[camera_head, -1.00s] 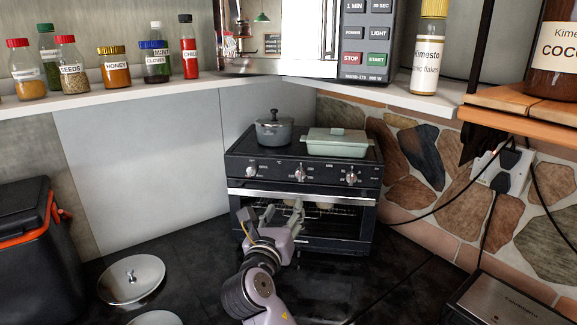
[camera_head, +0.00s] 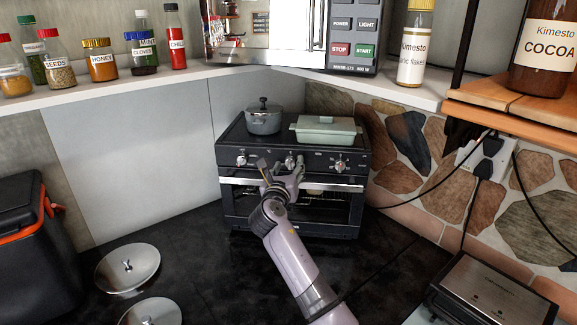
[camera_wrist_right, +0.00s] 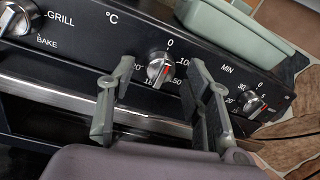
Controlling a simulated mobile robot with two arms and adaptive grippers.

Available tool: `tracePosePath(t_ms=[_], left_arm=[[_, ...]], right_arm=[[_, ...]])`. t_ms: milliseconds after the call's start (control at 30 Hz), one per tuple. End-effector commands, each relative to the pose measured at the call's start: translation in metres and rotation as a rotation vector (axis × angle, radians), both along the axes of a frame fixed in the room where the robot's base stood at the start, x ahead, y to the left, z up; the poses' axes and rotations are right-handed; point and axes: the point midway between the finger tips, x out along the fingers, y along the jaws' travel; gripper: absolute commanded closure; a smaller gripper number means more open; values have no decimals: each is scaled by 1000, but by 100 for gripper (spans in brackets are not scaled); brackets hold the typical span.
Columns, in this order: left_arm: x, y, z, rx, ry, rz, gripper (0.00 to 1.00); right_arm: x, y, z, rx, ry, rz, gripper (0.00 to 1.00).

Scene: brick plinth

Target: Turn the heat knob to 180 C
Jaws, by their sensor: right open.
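The heat knob (camera_wrist_right: 159,68) is the silver middle knob on the oven's black front panel, marked °C. Its dial shows 0 at the top and 100 at the right; other numbers are partly hidden or blurred. In the head view my right gripper (camera_head: 281,169) is in front of the oven (camera_head: 230,192) and largely covers this knob. My left gripper is not in view.
The grill/bake knob (camera_wrist_right: 18,18) and the MIN timer knob (camera_wrist_right: 253,104) flank the heat knob. A grey pot (camera_head: 263,120) and a green dish (camera_head: 326,131) stand on the oven. Two lids (camera_head: 127,268) lie at left; a dark cable crosses at right.

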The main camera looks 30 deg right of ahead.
Motion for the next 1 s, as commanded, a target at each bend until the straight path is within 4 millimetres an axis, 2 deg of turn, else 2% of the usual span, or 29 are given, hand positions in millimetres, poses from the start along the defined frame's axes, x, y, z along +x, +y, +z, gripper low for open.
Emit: tracePosePath(t_ms=[300, 1000], left_arm=[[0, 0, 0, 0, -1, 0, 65], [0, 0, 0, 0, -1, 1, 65]], right_arm=[[1, -1, 0, 0, 0, 0, 55], [1, -1, 0, 0, 0, 0, 100]])
